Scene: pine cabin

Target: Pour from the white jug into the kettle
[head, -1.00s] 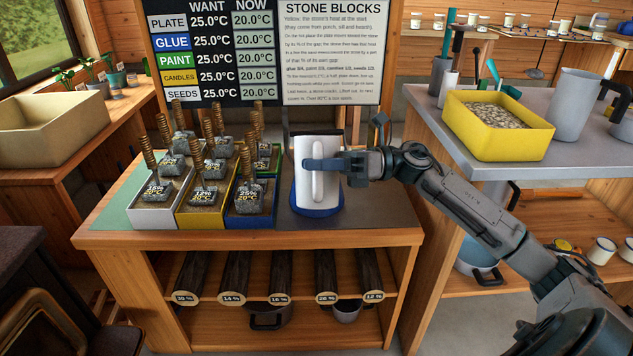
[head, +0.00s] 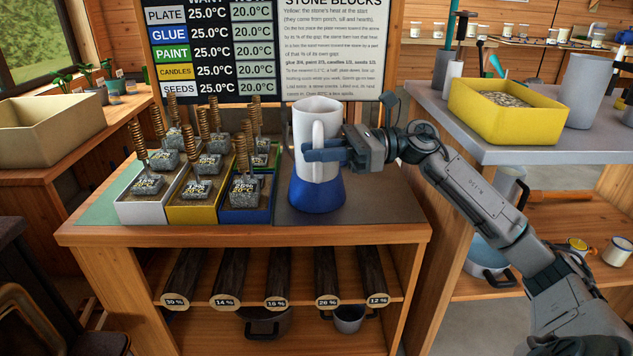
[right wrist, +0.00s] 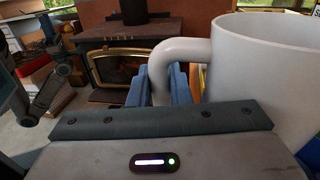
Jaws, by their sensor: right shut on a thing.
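The white jug (head: 302,118) is upright in the head view, its handle toward me. My right gripper (head: 318,150) is shut on this handle. The right wrist view shows the jug (right wrist: 270,75) at the right, with its handle (right wrist: 165,68) running down between the fingers (right wrist: 168,90). A blue, slope-sided vessel (head: 316,195) stands on the bench top, directly below or behind the jug in the picture. The jug hides its top, so I cannot tell if it is the kettle or whether they touch. My left gripper is out of view.
Left of the jug, white, yellow and blue trays (head: 247,210) hold stone blocks with coiled handles. A board (head: 270,50) stands behind. At right, a grey bench (head: 455,125) carries a yellow box (head: 500,118) and a grey cylindrical vessel (head: 580,95). Bare bench top lies right of the blue vessel.

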